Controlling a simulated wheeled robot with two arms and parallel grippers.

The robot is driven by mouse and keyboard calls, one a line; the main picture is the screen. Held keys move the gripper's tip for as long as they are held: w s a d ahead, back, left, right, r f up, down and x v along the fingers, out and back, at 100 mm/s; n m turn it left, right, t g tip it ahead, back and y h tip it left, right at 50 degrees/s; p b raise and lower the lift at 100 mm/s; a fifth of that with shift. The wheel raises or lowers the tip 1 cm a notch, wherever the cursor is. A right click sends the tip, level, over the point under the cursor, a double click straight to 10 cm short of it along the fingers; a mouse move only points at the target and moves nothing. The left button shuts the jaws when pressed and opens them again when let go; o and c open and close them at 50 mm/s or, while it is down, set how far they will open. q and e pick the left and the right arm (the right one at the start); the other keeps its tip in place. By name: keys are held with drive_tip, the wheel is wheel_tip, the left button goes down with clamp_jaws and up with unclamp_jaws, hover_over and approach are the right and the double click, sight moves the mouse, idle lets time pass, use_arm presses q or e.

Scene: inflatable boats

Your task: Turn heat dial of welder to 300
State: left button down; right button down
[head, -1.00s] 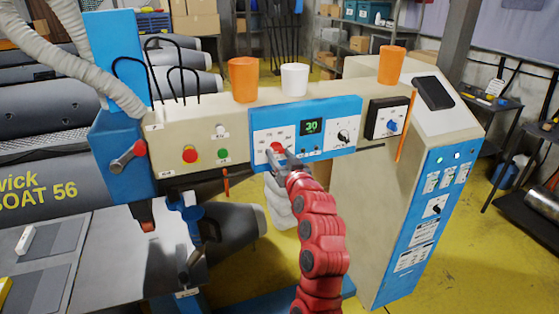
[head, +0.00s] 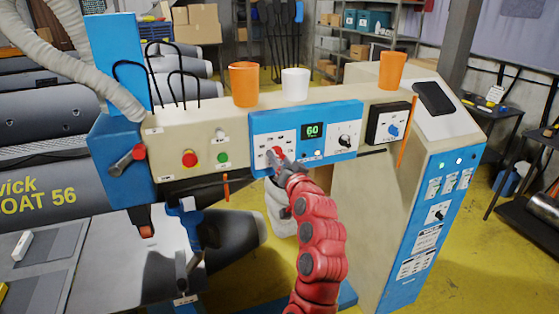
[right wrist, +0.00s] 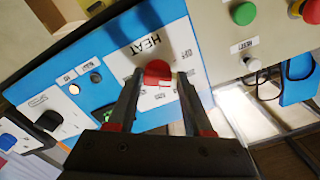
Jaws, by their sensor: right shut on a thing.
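The welder (head: 190,130) is a long beige machine with a blue control panel (head: 262,122). Its red heat dial (head: 275,154) sits on a white plate at the panel's left. It also shows in the right wrist view (right wrist: 157,73), under the word HEAT. The green display (head: 313,131) reads 60. My right gripper (head: 280,163) is shut on the red dial, with a finger on each side of it in the right wrist view (right wrist: 158,82). The dial's pointer is too small or covered to read. My left gripper is not in the head view.
A black knob (head: 344,140) and a blue knob (head: 392,129) are right of the dial. Red (head: 189,158) and green (head: 222,157) buttons are left of it. Orange cups (head: 244,84) and a white cup (head: 295,84) stand on top. An orange stick (head: 406,131) leans at the right.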

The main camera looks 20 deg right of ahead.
drive_tip(key=shift+c, duration=1.5)
unclamp_jaws()
drive_tip(key=s+p, duration=1.2)
drive_tip(key=s, duration=0.5)
drive_tip(key=shift+s+d, duration=0.25)
drive_tip(key=shift+d, duration=0.05)
